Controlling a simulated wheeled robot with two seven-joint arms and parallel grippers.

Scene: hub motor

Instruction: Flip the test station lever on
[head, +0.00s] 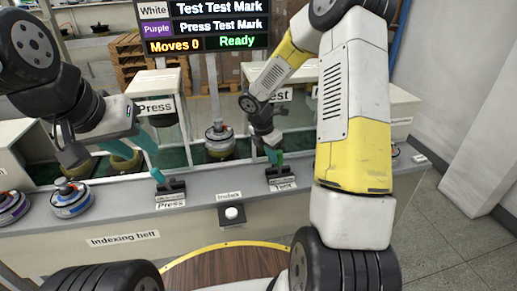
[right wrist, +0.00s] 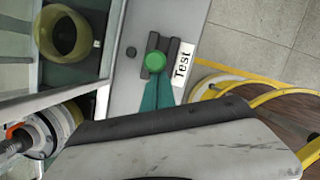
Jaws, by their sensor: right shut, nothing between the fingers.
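The test station lever has a green knob (right wrist: 155,62) in a dark slotted bracket beside a "Test" label (right wrist: 183,64). In the head view its dark bracket (head: 281,173) sits on the grey ledge, right of centre. My right gripper (right wrist: 156,82) is shut and empty; its teal fingertips are at the green knob, and I cannot tell whether they touch it. It also shows in the head view (head: 273,157).
A hub motor (head: 219,138) stands between the two stations; others (head: 71,198) sit on the left. A white Index button (head: 231,213) is on the front. The display (head: 205,25) reads "Moves 0" and "Ready". A yellow-edged round wooden surface (head: 225,268) is in front.

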